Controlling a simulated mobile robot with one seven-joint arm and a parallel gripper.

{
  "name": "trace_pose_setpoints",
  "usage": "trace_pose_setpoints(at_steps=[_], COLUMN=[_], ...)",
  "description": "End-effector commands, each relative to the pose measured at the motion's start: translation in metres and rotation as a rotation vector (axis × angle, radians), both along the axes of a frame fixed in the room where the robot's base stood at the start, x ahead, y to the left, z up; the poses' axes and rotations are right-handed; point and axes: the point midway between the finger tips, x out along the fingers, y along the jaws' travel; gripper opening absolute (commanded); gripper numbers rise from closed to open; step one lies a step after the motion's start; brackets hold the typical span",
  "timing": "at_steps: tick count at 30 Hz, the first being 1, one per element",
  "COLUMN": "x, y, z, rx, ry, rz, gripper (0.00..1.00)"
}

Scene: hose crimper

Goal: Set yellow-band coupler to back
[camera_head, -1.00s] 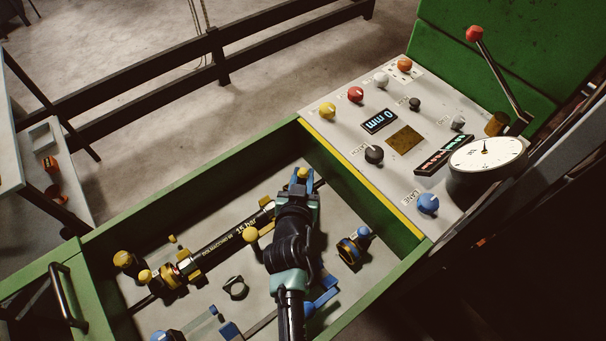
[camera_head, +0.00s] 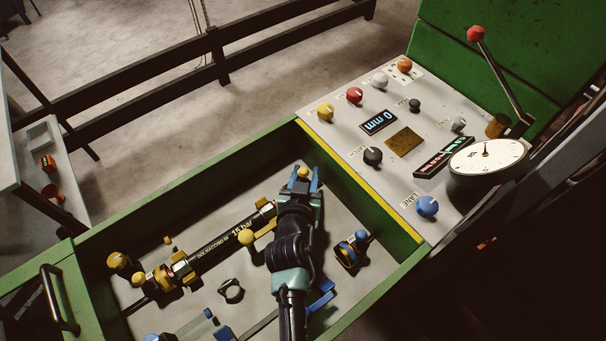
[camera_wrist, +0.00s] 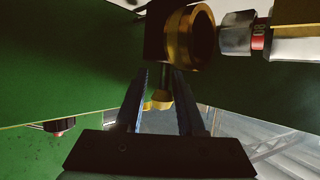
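My gripper (camera_head: 304,178) is over the green trough, its two blue fingers spread on either side of a yellow knob (camera_head: 303,172). In the wrist view the yellow knob (camera_wrist: 159,101) sits between the fingers, below a yellow-brass ring (camera_wrist: 190,36). I see no firm contact on both sides. What the knob is fixed to is hidden by my gripper in the head view. A coupler with a yellow band (camera_head: 162,278) and a yellow knob (camera_head: 138,279) lies at the left end of the black hose (camera_head: 225,246).
A blue-banded coupler (camera_head: 350,250) lies right of my arm. A loose dark ring (camera_head: 231,291) lies on the trough floor. The green trough wall (camera_head: 195,180) and the control panel (camera_head: 400,190) with its red-knobbed lever (camera_head: 475,34) stand close by.

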Motion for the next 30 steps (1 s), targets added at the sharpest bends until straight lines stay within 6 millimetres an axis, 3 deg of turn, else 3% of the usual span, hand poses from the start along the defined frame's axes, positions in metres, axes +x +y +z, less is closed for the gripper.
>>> trace_pose_setpoints(at_steps=[17, 23, 30], x=[-0.003, -0.023, -0.061], y=[0.002, 0.006, 0.012], z=[0.000, 0.007, 0.023], rx=[0.000, 0.000, 0.000], ry=[0.001, 0.001, 0.001], rz=[0.004, 0.005, 0.004], gripper=[0.44, 0.44, 0.44])
